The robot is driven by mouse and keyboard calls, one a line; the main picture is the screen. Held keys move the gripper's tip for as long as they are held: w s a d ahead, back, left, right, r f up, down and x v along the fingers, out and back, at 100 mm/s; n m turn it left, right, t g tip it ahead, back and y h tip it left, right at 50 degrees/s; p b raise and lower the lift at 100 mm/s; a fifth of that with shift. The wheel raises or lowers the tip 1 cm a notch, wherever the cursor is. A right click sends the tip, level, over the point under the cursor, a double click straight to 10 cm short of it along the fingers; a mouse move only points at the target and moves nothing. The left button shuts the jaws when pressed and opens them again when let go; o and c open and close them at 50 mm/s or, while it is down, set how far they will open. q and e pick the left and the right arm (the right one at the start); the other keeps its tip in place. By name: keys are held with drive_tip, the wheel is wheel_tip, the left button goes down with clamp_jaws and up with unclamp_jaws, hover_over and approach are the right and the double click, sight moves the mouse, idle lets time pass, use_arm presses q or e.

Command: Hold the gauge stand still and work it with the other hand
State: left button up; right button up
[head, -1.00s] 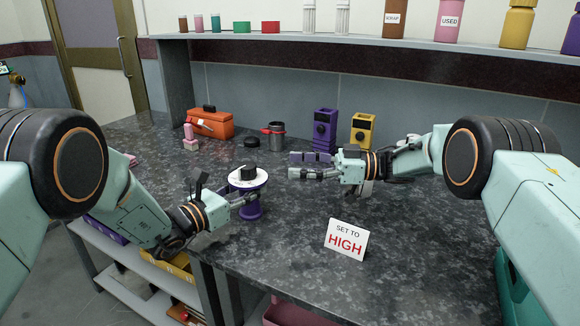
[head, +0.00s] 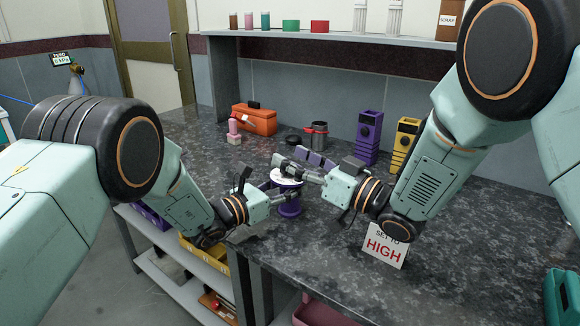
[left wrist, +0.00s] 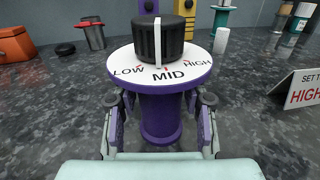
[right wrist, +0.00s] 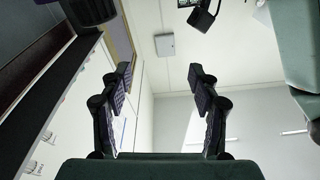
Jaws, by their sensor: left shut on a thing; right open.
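The gauge stand (head: 289,207) is a purple post with a white dial on top, standing upright on the bench. In the left wrist view its dial (left wrist: 126,77) reads LOW, MID and HIGH, and the white line on the black knob (left wrist: 176,38) points at MID. My left gripper (head: 284,196) is shut on the purple post below the dial. My right gripper (head: 291,167) is open, its fingers over or beside the dial, hiding the knob in the head view. The sign (head: 385,249) reads SET TO HIGH.
My right forearm passes just above the sign. The bench's front edge is close to the stand.

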drive_tip(key=s+d+f+m+t+h, duration=0.2)
drive_tip(key=d+f+m+t+h, duration=0.1)
drive_tip(key=d+f+h, duration=0.3)
drive_tip(key=shift+n, duration=0.4)
drive_tip(key=x, duration=1.2)
drive_tip(key=shift+w+a+r, duration=0.15)
drive_tip(key=shift+a+r, duration=0.05)
drive_tip(key=c, duration=1.2)
